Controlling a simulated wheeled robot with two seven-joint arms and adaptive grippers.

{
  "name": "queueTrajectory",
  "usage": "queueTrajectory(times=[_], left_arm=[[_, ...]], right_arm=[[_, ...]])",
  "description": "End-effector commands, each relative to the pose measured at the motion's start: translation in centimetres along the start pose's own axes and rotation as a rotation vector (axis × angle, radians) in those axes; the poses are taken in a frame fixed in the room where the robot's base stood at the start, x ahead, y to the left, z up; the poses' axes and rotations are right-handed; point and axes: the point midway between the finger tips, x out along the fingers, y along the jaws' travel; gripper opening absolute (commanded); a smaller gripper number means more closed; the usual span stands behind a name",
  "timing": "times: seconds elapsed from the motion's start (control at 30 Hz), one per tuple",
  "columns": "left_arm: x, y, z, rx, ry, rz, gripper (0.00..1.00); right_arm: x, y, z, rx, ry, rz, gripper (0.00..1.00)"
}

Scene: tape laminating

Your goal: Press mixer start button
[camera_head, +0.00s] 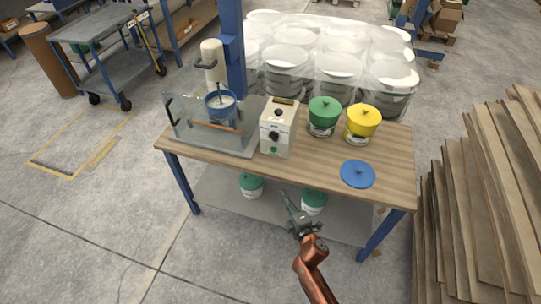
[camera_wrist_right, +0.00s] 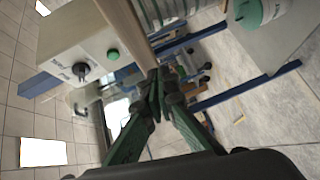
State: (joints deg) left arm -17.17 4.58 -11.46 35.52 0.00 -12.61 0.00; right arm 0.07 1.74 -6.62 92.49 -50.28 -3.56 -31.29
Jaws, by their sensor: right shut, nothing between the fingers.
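The mixer (camera_head: 213,66) stands at the left of the wooden workbench, with its shaft down in a blue bucket (camera_head: 221,106) behind a clear guard. Its white control box (camera_head: 279,112) stands to the right of it; its front also shows in the right wrist view (camera_wrist_right: 75,30). On that front are a black knob (camera_wrist_right: 80,70) and a round green button (camera_wrist_right: 113,54); the green button is small in the head view (camera_head: 275,150). My right gripper (camera_head: 288,199) is shut and empty, in front of the bench's front edge and apart from the button. My left gripper is out of view.
On the workbench (camera_head: 330,170) are a green-lidded bucket (camera_head: 323,117), a yellow-lidded bucket (camera_head: 362,124) and a blue lid (camera_head: 358,174). Green-lidded buckets (camera_head: 250,185) are on the lower shelf. Stacked boards (camera_head: 480,200) stand at the right. The floor at front left is clear.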

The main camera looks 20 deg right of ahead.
Motion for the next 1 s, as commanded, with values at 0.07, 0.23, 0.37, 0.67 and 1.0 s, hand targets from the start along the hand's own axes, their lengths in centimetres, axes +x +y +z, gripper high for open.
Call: queueTrajectory(times=[0.07, 0.23, 0.37, 0.67, 1.0], left_arm=[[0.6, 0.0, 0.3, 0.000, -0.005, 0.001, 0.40], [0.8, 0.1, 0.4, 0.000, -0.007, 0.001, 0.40], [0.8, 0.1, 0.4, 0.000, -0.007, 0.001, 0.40], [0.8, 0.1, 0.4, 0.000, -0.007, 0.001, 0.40], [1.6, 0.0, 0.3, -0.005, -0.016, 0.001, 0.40]], right_arm=[[0.3, 3.2, -0.9, -0.061, 0.013, 0.064, 0.00], [0.5, 6.8, -2.3, -0.132, 0.026, 0.131, 0.00], [0.6, 7.3, -2.8, -0.143, 0.033, 0.140, 0.00], [1.0, 7.2, -3.3, -0.141, 0.040, 0.138, 0.00], [6.2, 7.8, -3.1, -0.140, 0.036, 0.138, 0.00]])
